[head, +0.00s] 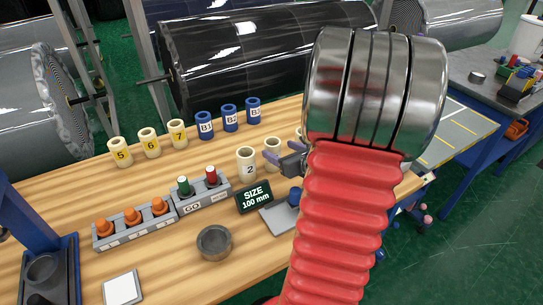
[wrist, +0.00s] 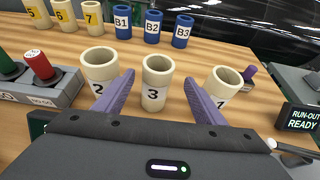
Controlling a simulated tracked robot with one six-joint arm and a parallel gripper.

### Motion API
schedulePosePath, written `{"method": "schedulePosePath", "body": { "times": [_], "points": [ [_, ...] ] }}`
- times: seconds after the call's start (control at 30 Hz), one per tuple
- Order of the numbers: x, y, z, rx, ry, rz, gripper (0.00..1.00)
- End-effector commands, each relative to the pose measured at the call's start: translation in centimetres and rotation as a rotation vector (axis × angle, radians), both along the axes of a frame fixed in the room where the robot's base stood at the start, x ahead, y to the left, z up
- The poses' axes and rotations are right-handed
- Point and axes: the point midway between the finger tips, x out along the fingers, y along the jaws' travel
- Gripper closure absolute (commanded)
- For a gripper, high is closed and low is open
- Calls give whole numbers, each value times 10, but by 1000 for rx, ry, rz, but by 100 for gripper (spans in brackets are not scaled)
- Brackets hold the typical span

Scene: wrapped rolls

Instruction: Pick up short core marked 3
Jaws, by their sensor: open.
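The short core marked 3 (wrist: 156,84) is a cream tube standing upright on the wooden bench, in the middle of the wrist view. My gripper (wrist: 159,78) is open, with one purple finger on each side of this core. I cannot tell whether the fingers touch it. In the head view a cream core (head: 272,149) beside the core marked 2 (head: 246,164) seems to be it, its label hidden. My gripper (head: 291,160) is partly hidden there behind my arm.
The core marked 2 (wrist: 101,70) stands close left and another cream core (wrist: 224,84) close right, its label partly covered by a finger. Blue cores B1, B2 (wrist: 153,26) and B3 stand behind. A button box (wrist: 40,77) is left.

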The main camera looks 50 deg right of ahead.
Motion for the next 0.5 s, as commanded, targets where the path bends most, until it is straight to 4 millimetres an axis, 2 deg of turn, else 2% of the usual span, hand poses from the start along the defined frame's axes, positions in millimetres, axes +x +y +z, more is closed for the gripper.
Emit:
{"method": "schedulePosePath", "body": {
  "times": [0.33, 0.5],
  "points": [
    [2, 0, -1, 0, 0, 1, 36],
    [15, 0, -7, 2, 1, 4, 36]
  ]
}}
